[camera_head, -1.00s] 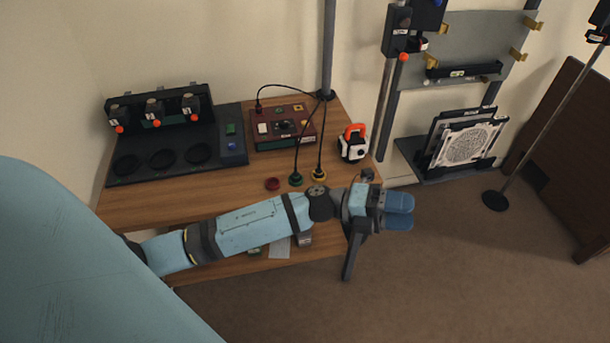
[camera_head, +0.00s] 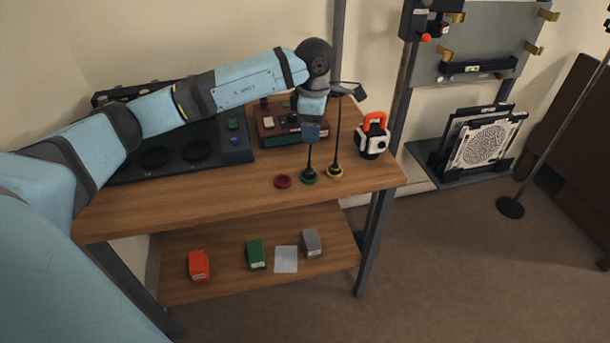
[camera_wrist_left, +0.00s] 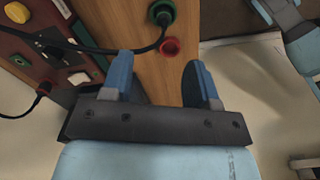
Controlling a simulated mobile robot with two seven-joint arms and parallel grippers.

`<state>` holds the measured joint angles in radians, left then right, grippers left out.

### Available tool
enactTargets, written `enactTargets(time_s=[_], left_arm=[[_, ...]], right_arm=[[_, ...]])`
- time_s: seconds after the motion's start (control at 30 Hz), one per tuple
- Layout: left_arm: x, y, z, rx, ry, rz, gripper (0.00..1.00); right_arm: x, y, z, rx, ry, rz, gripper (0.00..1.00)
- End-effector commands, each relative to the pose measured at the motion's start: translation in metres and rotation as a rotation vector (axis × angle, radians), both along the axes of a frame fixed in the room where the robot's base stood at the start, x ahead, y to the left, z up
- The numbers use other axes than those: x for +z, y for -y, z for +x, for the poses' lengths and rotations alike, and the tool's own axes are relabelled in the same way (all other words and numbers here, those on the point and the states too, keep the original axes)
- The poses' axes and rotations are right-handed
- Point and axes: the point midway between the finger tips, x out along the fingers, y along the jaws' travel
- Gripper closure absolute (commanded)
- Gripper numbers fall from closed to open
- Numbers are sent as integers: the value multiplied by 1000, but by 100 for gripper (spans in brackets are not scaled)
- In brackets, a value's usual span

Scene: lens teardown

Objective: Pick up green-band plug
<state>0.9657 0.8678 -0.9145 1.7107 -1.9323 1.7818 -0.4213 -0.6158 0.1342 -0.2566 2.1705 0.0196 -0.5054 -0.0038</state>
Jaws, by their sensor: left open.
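The green-band plug (camera_head: 308,177) stands on the tabletop with a dark cable rising from it. In the left wrist view the green-band plug (camera_wrist_left: 162,14) is at the top, beyond the fingertips. My left gripper (camera_head: 311,132) points down above and behind the plug, close to its cable, apart from the plug. In the left wrist view the left gripper (camera_wrist_left: 160,72) has its blue fingers spread with nothing between them. A yellow-band plug (camera_head: 335,172) stands just right of the green one, and a red ring-shaped piece (camera_head: 283,182) lies to its left.
A dark red box (camera_head: 268,125) with cable sockets is behind the plugs, partly hidden by my arm. An orange-and-white device (camera_head: 373,138) stands at the right edge. The front of the wooden tabletop (camera_head: 190,196) is clear. Several small boxes lie on the lower shelf.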

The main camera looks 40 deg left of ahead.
Motion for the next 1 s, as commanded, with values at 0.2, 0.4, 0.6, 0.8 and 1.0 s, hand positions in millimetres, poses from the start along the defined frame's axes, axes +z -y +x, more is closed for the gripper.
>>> enactTargets(time_s=[0.2,0.4,0.6,0.8,1.0], left_arm=[[-47,0,-2,0,-4,-2,46],[-68,0,-1,0,-2,-3,46],[-80,-1,-4,0,-3,-3,46],[-110,-3,-10,1,-4,-4,46],[-122,-3,-9,-1,-1,-5,46]], right_arm=[[-2,1,1,0,7,1,57],[3,0,3,1,21,9,57],[2,-1,3,2,22,11,57],[-3,-2,2,3,20,15,57],[-1,-3,2,4,22,19,57]])
